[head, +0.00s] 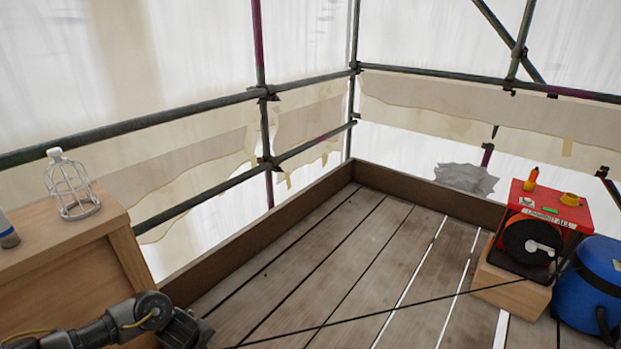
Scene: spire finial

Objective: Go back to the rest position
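My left arm comes in along the bottom left edge. Its gripper (187,330) is a dark block at the bottom of the view, in front of the wooden crate and over the plank floor. Its fingers are too small and partly cut off by the lower edge, so I cannot tell whether it is open or holds anything. My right gripper is not in view.
A wire lamp cage (72,187) stands on a wooden crate (100,225) at left. A red cable reel (541,225) on a wooden block and a blue bag (592,290) stand at right. A black cable (400,306) crosses the plank floor (330,270). Scaffold tubes (180,118) enclose the deck.

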